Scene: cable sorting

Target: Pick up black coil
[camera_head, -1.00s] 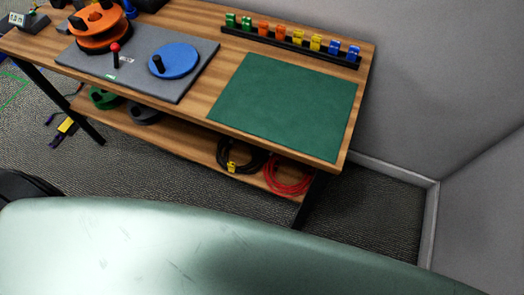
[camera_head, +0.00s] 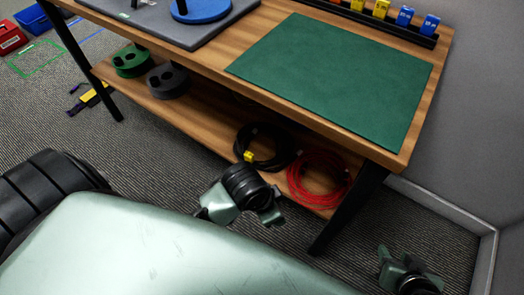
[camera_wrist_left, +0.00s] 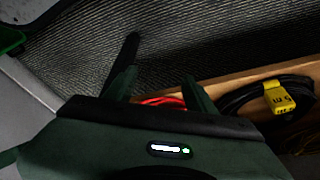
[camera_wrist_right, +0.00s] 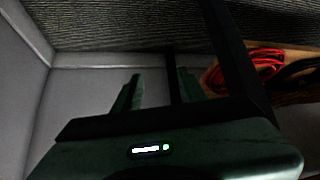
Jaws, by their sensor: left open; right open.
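The black coil (camera_head: 262,147) lies on the lower wooden shelf, with a yellow tag on it. It also shows at the right of the left wrist view (camera_wrist_left: 240,97), where its tag is large. My left gripper (camera_wrist_left: 157,75) is open and empty, with the coil to the right of its fingers and apart from them. In the head view a green and black part of my arm is just in front of the shelf. My right gripper (camera_wrist_right: 159,74) is open and empty, away from the coil; it shows partly at the head view's lower right (camera_head: 405,270).
A red coil (camera_head: 318,178) lies right of the black coil, close to the table leg (camera_head: 347,207). Green (camera_head: 131,62) and dark grey (camera_head: 168,80) spools stand further left on the shelf. The tabletop with a green mat (camera_head: 335,80) overhangs the shelf.

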